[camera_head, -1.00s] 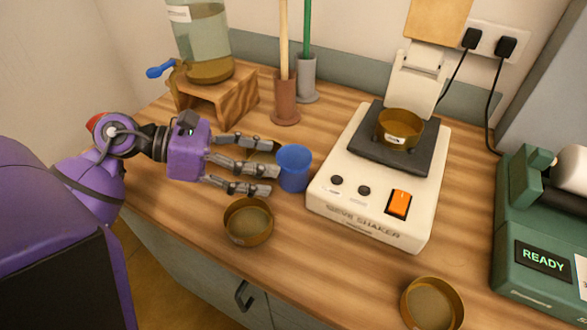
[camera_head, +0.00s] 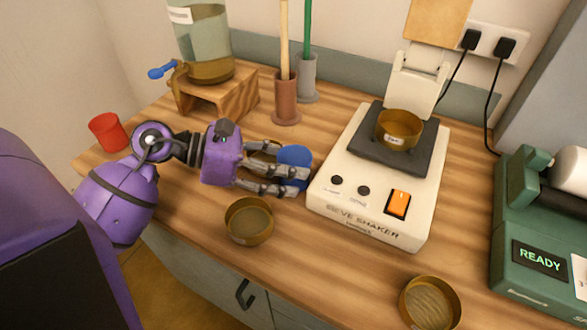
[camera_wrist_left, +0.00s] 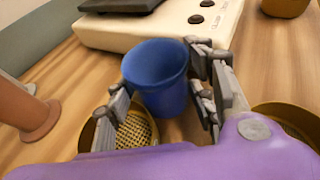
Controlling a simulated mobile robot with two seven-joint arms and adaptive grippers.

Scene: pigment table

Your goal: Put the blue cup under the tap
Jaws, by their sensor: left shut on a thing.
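The blue cup (camera_head: 294,156) stands upright on the wooden counter, just left of the sieve shaker. My left gripper (camera_head: 296,176) is shut on it, with fingers on both sides. The left wrist view shows the cup (camera_wrist_left: 158,78) between the fingers, its open rim facing up. The fingers hide part of the cup in the head view. The tap (camera_head: 177,76), with a blue lever, is on the water container (camera_head: 205,45), which sits on a wooden stand (camera_head: 222,95) at the back left. The space under the tap looks empty. My right gripper is not in view.
A red cup (camera_head: 108,132) stands at the left edge. A brown sieve (camera_head: 249,220) is in front of my gripper, another (camera_wrist_left: 137,128) beside the blue cup. The white sieve shaker (camera_head: 375,212) is close on the right. Two holders (camera_head: 286,105) with upright handles stand behind.

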